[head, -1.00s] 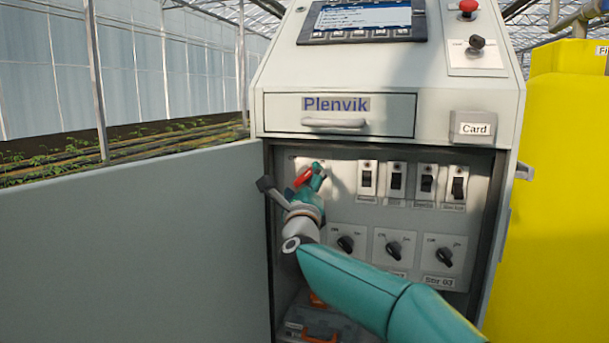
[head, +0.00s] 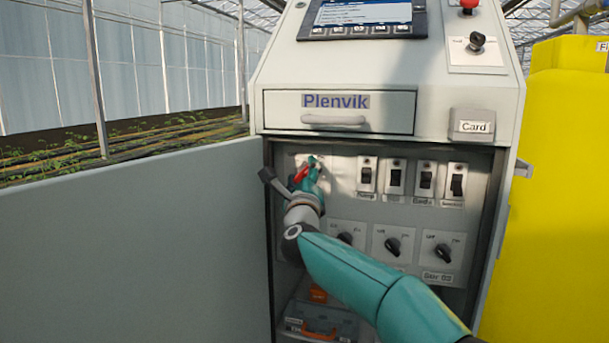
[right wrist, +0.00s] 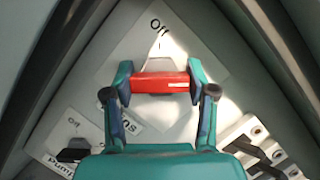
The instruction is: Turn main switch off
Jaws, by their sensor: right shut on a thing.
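The main switch is a red handle (head: 301,174) on a pale plate at the upper left inside the open cabinet. My right gripper (head: 309,174) reaches it from below in the head view and partly hides it. In the right wrist view, the red handle (right wrist: 160,82) lies crosswise between the two teal fingertips of my right gripper (right wrist: 160,84), which is shut on it. Another label on the plate is partly hidden by a finger. My left gripper is not in view.
A toolbox (head: 322,326) sits at the cabinet bottom. The grey panel (head: 130,240) stands left; a yellow tank (head: 565,190) stands right.

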